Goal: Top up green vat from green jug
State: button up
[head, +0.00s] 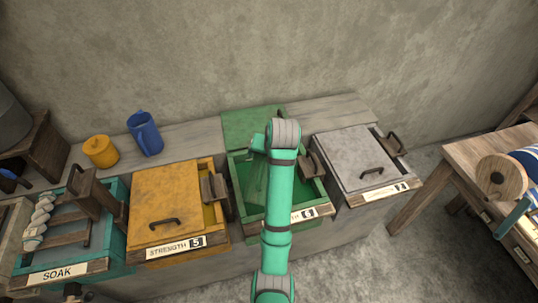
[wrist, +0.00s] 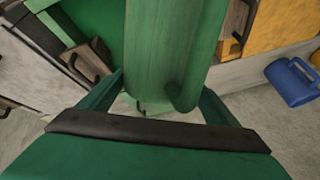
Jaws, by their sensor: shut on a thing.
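The green vat (head: 314,212) stands in the row between the yellow and grey vats. Its green lid (head: 250,124) is slid back toward the wall, so the vat is open and its dark green inside shows. My arm reaches over it and hides my gripper in the head view. In the wrist view my gripper (wrist: 165,103) is shut on the green jug (wrist: 170,45), which fills the upper middle. The jug is over or close to the vat; its mouth and any liquid are hidden. The vat's green also shows in the wrist view (wrist: 93,20).
The yellow vat (head: 165,195), marked STRENGTH 5, and the grey vat (head: 352,157) are lidded. A blue jug (head: 147,136) and a yellow jug (head: 100,152) stand on the back ledge. The SOAK vat (head: 118,190) is at left, a wooden bench (head: 465,155) at right.

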jog(key=shift+w+d+f+g, duration=0.3)
jog(key=shift+d+g, duration=0.1)
jog(key=shift+g, duration=0.1)
jog(key=shift+w+a, duration=0.15)
jog(key=shift+a, duration=0.5)
jog(key=shift+d+f+g, duration=0.4)
jog(key=shift+f+g, duration=0.05)
jog(key=shift+g, duration=0.05)
jog(key=shift+f, duration=0.1)
jog(key=shift+w, duration=0.25)
jog(key=shift+s, duration=0.1)
